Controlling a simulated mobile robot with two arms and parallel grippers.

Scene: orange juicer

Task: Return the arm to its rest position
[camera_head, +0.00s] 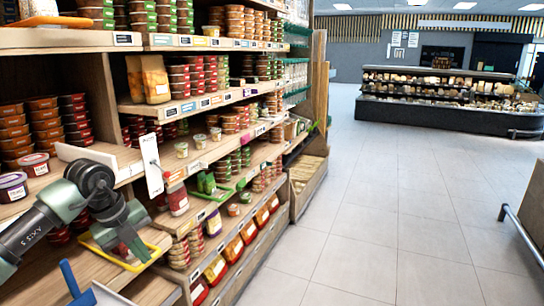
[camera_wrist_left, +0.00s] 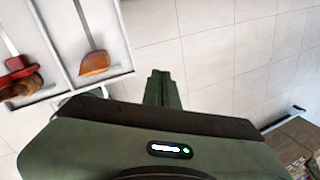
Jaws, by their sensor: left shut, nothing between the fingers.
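My left arm (camera_head: 42,225) comes in from the left in the head view, in front of the shelves. Its gripper (camera_head: 135,245) points down and to the right, over a yellow-rimmed tray or frame (camera_head: 158,247). I cannot tell whether it touches the frame. In the left wrist view, the green fingers (camera_wrist_left: 161,78) are together with nothing between them. Pale floor tiles lie beyond them. My right gripper is in neither view.
Wooden shelves (camera_head: 205,103) with stacked tubs fill the left side. A white tray (camera_wrist_left: 127,50) holds an orange-brown piece (camera_wrist_left: 95,63) and a red-and-brown item (camera_wrist_left: 20,80). A blue handle (camera_head: 69,277) stands low left. The tiled floor (camera_head: 365,215) is clear toward a display counter (camera_head: 440,115).

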